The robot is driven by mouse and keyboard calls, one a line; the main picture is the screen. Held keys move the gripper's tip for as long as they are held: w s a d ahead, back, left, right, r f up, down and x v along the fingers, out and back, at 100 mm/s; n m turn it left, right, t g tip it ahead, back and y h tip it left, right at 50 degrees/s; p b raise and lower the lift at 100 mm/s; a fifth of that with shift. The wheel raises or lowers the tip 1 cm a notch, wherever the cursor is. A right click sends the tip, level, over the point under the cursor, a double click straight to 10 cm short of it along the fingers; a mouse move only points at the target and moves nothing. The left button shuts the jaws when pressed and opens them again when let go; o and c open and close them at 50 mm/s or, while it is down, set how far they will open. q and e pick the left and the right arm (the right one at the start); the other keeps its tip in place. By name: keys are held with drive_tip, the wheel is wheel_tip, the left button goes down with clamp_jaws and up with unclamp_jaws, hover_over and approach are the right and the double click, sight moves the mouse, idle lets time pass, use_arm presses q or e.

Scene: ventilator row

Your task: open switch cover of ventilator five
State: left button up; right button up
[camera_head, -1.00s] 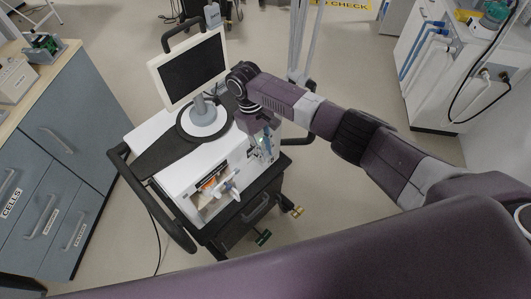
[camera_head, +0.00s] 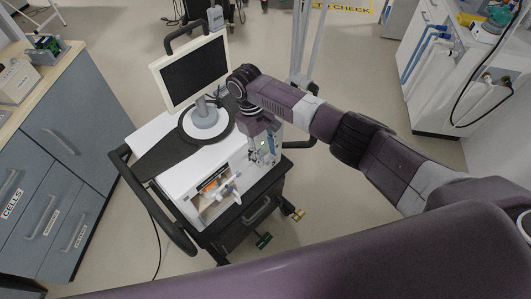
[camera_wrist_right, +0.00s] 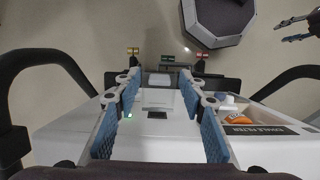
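The ventilator (camera_head: 178,188) is a white box with a monitor on a dark cart, in the middle of the head view. My right gripper (camera_head: 264,157) is at its front right side. In the right wrist view my right gripper (camera_wrist_right: 160,112) is open, its blue-padded fingers apart on both sides of a small pale piece on the ventilator front (camera_wrist_right: 160,98), likely the switch cover. A small dark patch (camera_wrist_right: 157,115) lies beside it. I cannot tell whether the fingers touch the cover. My left gripper (camera_wrist_right: 294,30) shows at the upper right of the wrist view, fingers apart, clear of the ventilator.
An open bay with an orange part (camera_head: 213,183) and a white fitting (camera_head: 231,190) is beside the gripper. The cart's black handle rail (camera_head: 165,222) curves around the left. Blue cabinets (camera_head: 62,140) stand left, a white unit (camera_head: 440,85) right. Floor between is clear.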

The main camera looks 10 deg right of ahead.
drive_tip(key=v, duration=1.2)
drive_tip(key=shift+f, duration=0.1)
